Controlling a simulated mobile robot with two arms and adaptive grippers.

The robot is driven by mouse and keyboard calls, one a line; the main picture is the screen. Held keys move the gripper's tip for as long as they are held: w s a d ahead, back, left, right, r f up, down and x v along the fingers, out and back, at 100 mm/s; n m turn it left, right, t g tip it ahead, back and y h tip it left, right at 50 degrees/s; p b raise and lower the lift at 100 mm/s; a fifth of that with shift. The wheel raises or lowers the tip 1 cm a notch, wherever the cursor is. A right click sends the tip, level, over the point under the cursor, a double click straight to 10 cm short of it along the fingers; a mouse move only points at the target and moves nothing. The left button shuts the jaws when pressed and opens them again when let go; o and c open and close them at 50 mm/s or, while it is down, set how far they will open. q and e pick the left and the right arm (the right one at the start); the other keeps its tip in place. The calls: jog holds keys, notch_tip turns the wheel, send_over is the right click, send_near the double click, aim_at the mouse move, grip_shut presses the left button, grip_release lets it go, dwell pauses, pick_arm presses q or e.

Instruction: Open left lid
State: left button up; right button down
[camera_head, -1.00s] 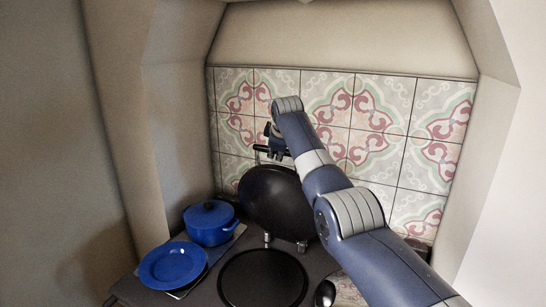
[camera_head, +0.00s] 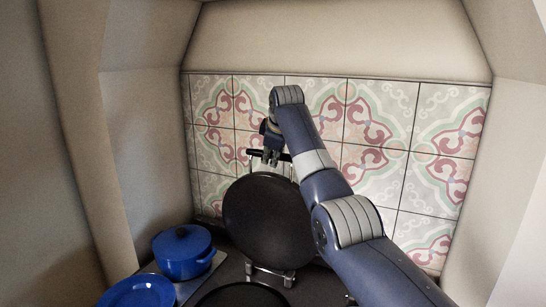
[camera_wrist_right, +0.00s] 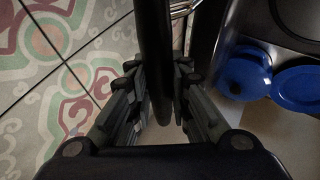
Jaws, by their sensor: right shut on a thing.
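The round black lid (camera_head: 268,222) stands raised, close to upright, on its metal hinge at the back of the stove. The dark hob plate (camera_head: 242,296) below it is uncovered and cut off by the lower picture edge. My right gripper (camera_head: 271,157) is at the lid's top edge, shut on the lid's handle (camera_head: 250,153). In the right wrist view, the dark handle bar (camera_wrist_right: 154,50) runs between the fingers of my right gripper (camera_wrist_right: 166,112). My left gripper is not in view.
A blue pot (camera_head: 183,252) with its cover on and a blue plate (camera_head: 139,293) are on the left of the stove. The pot (camera_wrist_right: 240,75) and plate (camera_wrist_right: 297,88) also show in the right wrist view. A patterned tile wall (camera_head: 400,150) stands close behind the lid.

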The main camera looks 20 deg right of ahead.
jog(key=c, duration=1.5)
grip_release()
jog(key=shift+f, duration=0.25)
jog(key=shift+o, duration=0.2)
jog(key=shift+r, duration=0.2)
jog(key=v, duration=1.2)
jog(key=shift+f, duration=0.2)
